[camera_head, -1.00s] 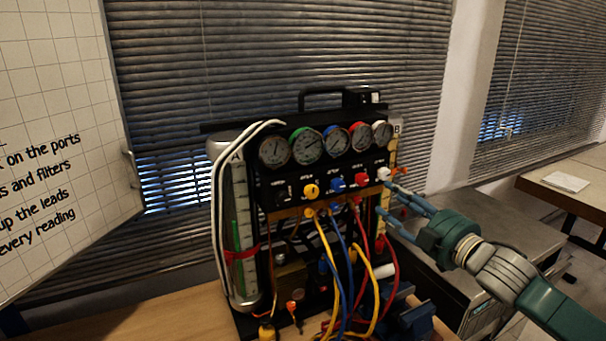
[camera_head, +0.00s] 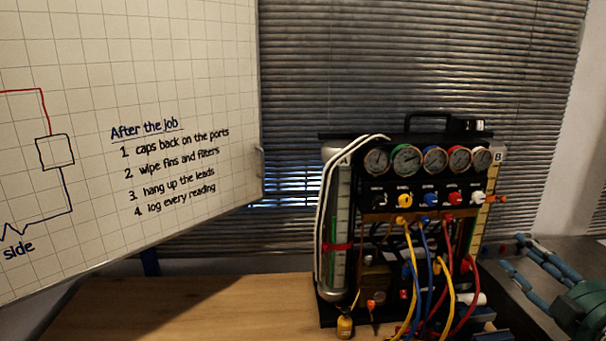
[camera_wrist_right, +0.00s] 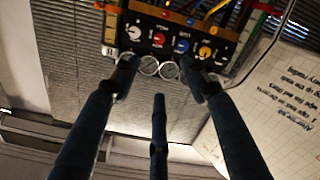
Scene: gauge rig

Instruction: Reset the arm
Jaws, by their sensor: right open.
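My right gripper (camera_head: 530,265) is at the lower right of the head view, to the right of the gauge rig (camera_head: 405,215) and apart from it. Its blue-grey fingers are spread open with nothing between them. In the right wrist view the gripper (camera_wrist_right: 160,85) shows its fingers spread, with the rig's knob panel (camera_wrist_right: 175,42) upside down beyond the fingertips. The rig stands upright with several round gauges, a row of coloured knobs, and yellow, blue and red hoses (camera_head: 445,290). My left gripper does not show.
The wooden bench (camera_head: 180,305) is clear left of the rig. A whiteboard (camera_head: 190,190) with written notes fills the left. Window blinds (camera_head: 330,70) hang behind. A grey surface (camera_head: 580,250) lies at the right.

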